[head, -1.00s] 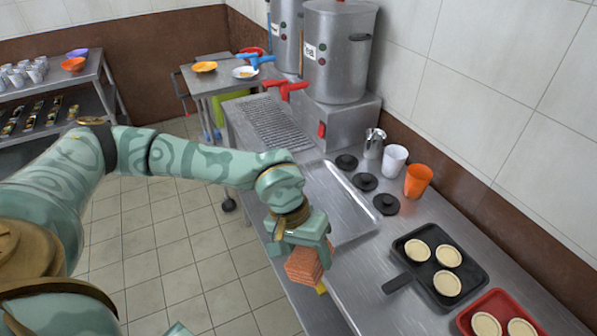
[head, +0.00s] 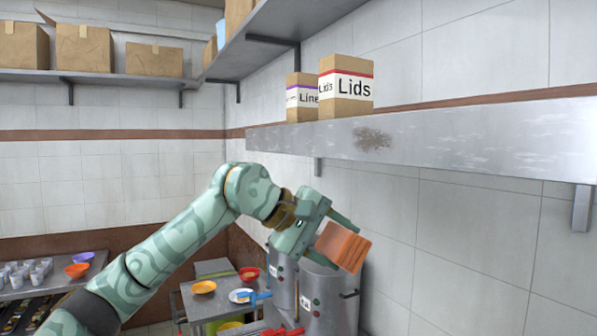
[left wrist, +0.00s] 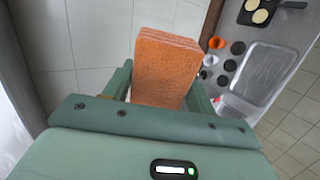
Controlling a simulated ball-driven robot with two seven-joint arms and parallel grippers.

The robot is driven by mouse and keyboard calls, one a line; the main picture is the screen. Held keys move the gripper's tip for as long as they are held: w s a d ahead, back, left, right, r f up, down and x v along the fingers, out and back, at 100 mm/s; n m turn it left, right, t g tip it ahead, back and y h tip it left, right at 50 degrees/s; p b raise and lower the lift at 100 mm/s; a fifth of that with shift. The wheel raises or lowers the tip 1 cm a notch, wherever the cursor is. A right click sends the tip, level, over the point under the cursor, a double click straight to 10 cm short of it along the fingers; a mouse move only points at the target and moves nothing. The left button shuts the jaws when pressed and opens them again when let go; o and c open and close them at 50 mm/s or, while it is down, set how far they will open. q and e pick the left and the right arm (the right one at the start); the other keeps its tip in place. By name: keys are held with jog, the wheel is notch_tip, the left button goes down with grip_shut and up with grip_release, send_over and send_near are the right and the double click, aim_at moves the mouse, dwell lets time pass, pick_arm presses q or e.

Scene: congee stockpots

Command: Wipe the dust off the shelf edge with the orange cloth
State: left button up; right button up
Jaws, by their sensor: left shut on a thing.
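The shelf edge (head: 450,138) is a long grey metal front at the right of the head view. A brown dust patch (head: 372,139) lies on it left of its middle, with faint pale smudges further right. My left gripper (head: 335,238) is shut on the folded orange cloth (head: 343,247), below and a little left of the dust patch and apart from the shelf. In the left wrist view the cloth (left wrist: 166,68) stands out from between the fingers. My right gripper is not in view.
Two cardboard boxes, one marked Lids (head: 346,92), stand on the shelf above the dust. A shelf bracket (head: 582,208) hangs at the right. Steel stockpots (head: 330,300) stand below my gripper. Another shelf (head: 270,45) runs above.

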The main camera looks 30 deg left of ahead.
pick_arm(q)
jog(key=a+r+n+t+p, duration=0.1)
jog(key=a+r+t+p, duration=0.15)
jog(key=r, duration=0.75)
jog(key=n+t+h, duration=0.1)
jog(key=t+h, duration=0.1)
jog(key=t, duration=0.3)
send_near(353, 139)
jog(key=shift+p+x, duration=0.9)
jog(key=shift+x, duration=1.25)
jog(key=shift+p+x, duration=0.65)
jog(key=shift+x, duration=0.35)
jog(key=shift+r, duration=0.1)
